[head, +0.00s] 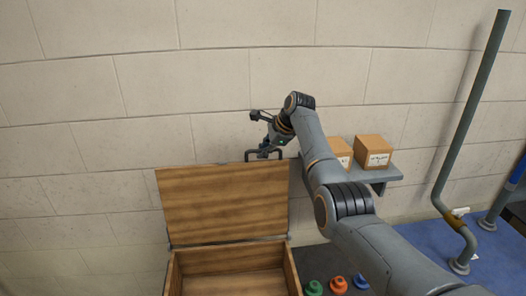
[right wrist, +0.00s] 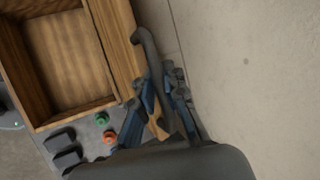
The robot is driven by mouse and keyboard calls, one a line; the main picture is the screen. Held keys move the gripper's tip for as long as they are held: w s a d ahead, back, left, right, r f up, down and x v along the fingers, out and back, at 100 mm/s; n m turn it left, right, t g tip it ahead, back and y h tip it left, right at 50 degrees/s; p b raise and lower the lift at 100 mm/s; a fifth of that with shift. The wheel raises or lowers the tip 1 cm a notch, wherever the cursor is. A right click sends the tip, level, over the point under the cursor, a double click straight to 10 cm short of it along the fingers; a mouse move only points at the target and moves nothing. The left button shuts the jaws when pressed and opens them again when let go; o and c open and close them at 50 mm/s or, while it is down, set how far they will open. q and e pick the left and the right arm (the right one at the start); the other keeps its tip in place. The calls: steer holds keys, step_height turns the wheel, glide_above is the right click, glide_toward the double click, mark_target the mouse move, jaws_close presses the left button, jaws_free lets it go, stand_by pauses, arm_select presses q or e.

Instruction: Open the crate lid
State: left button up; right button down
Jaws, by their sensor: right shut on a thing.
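The wooden crate (head: 174,272) stands at the bottom of the head view, and its inside looks empty. Its lid (head: 222,205) stands raised, about upright, at the crate's back edge near the wall. A dark handle (head: 250,154) is on the lid's top edge. My right gripper (head: 264,152) is at this handle. In the right wrist view, the right gripper (right wrist: 162,110) is shut on the handle (right wrist: 146,50), with its blue fingers around the bar. The open crate (right wrist: 70,60) shows at the left there. My left gripper is not in view.
Two cardboard boxes (head: 374,151) sit on a grey wall shelf (head: 386,174) right of the lid. A grey pipe (head: 468,125) rises at the right. The wall is close behind the lid.

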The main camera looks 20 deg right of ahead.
steer(key=c, duration=1.5)
jaws_free()
steer(key=shift+r, duration=0.1)
steer(key=shift+o, duration=0.6)
steer(key=shift+s+a, duration=0.1)
steer(key=v, duration=1.2)
